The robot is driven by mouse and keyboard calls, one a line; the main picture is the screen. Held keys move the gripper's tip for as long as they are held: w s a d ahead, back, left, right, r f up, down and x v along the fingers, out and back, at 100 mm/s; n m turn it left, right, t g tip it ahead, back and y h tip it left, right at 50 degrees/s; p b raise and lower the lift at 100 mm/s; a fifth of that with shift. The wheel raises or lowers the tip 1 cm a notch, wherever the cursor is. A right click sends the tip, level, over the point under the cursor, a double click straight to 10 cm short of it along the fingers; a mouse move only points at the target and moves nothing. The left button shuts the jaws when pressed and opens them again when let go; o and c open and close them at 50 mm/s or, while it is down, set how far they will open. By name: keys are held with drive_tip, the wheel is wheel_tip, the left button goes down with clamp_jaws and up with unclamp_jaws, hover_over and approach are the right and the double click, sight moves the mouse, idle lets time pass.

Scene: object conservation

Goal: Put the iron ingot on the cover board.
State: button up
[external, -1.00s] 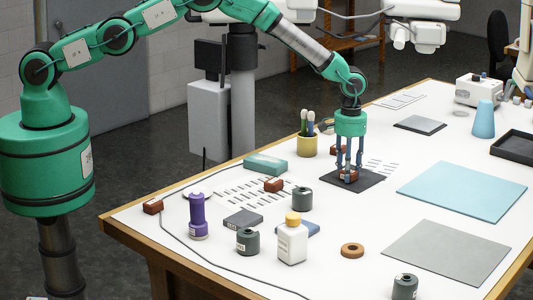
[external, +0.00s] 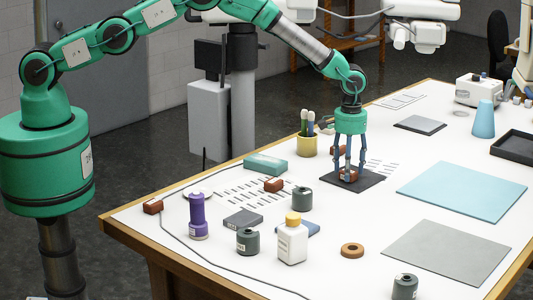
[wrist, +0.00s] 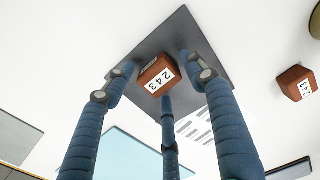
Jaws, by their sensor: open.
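A small reddish-brown ingot-like block (external: 349,175) lies on a dark grey square board (external: 371,184). In the wrist view the block (wrist: 157,75) shows a white label and sits on the bare face of the board (wrist: 185,30), inside its edges. I cannot read from the frames whether it is iron. My gripper (external: 348,168) points down over the board. In the wrist view its three blue fingers (wrist: 164,82) stand apart around the block, with gaps to it. The block's underside is hidden.
A similar brown block (wrist: 296,83) lies off the board, just behind my gripper. Others (external: 274,185) (external: 153,206) lie to the left. A blue sheet (external: 463,190) and a grey sheet (external: 447,253) lie flat at right.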

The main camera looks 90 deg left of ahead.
wheel_tip(320, 180, up, 11)
drive_tip(key=b, duration=0.1)
drive_tip(key=shift+r+b, duration=0.2)
drive_tip(key=shift+b, duration=0.15)
drive_tip(key=shift+r, duration=0.1)
idle(0.6)
drive_tip(key=s+a+r+m+t, duration=0.1)
drive_tip(key=s+r, duration=0.4)
drive_tip(key=r, duration=0.6)
drive_tip(key=s+r+m, duration=0.1)
drive_tip(key=s+r, duration=0.4)
drive_tip(key=r, duration=0.5)
drive_tip(key=s+r+m+t, duration=0.2)
drive_tip(key=s+r, duration=1.2)
drive_tip(key=s, duration=0.1)
drive_tip(key=s+a+r+m+t, duration=0.1)
drive_tip(key=s+r, duration=0.2)
drive_tip(key=s, duration=0.7)
drive_tip(key=s+r+m, duration=0.1)
drive_tip(key=s+r, duration=0.1)
drive_tip(key=s, duration=0.8)
drive_tip(key=s+f+m+t, duration=0.1)
drive_tip(key=s+f+m, duration=0.2)
drive_tip(key=s, duration=1.6)
drive_tip(key=shift+s+a+f+t, duration=0.3)
drive_tip(key=shift+s+a+f, duration=0.1)
drive_tip(key=shift+f, duration=0.3)
